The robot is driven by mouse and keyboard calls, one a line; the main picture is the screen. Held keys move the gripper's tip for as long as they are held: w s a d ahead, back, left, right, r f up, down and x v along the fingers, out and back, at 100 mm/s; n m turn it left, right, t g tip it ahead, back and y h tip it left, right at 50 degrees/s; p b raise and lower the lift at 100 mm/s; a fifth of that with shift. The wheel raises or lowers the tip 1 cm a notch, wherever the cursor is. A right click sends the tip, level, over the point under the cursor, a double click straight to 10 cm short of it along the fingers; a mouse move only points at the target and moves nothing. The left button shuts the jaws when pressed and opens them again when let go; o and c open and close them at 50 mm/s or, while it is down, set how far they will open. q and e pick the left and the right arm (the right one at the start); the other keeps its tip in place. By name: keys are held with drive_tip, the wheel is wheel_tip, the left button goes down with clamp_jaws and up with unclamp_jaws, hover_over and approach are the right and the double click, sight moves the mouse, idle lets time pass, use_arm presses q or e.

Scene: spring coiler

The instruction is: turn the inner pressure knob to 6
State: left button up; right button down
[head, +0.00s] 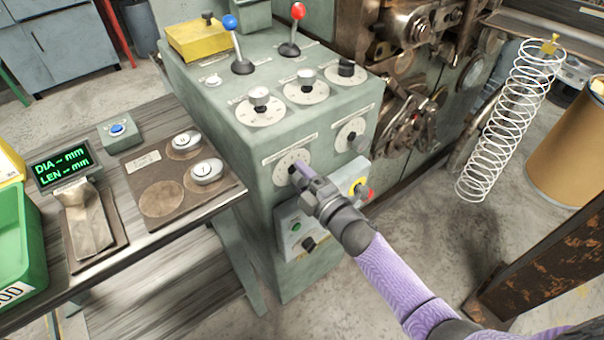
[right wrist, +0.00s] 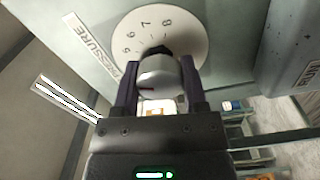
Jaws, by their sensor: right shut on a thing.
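In the head view the pressure dial (head: 287,160) is a round white plate on the left of the grey-green machine's front face. My right gripper (head: 301,173) reaches it from the lower right and covers its knob. In the right wrist view the dial plate (right wrist: 185,28) shows numbers 5 to 8 beside a PRESSURE label (right wrist: 92,48). The silver knob (right wrist: 158,74) sits between the two dark fingers of my right gripper (right wrist: 160,85), which is shut on it. A small red mark shows on the knob; which number it points to I cannot tell. My left gripper is out of view.
A second front dial (head: 350,134) is to the right. Several knobs and two levers, blue (head: 230,22) and red (head: 298,10), stand on top. A control box (head: 297,235) with buttons hangs below my gripper. A wire spring (head: 510,120) hangs at right; a bench (head: 130,215) stands left.

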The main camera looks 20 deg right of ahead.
drive_tip(key=m, duration=0.3)
drive_tip(key=shift+m+p, duration=0.3)
drive_tip(key=shift+p, duration=0.1)
drive_tip(key=m, duration=0.2)
drive_tip(key=shift+m+p, duration=0.3)
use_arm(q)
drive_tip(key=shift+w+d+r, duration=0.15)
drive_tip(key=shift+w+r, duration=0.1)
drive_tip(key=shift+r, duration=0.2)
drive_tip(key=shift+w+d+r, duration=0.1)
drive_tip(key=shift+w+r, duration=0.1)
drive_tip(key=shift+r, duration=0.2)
use_arm(e)
drive_tip(key=shift+m, duration=0.5)
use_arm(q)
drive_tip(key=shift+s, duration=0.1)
use_arm(e)
drive_tip(key=shift+c, duration=0.7)
unclamp_jaws()
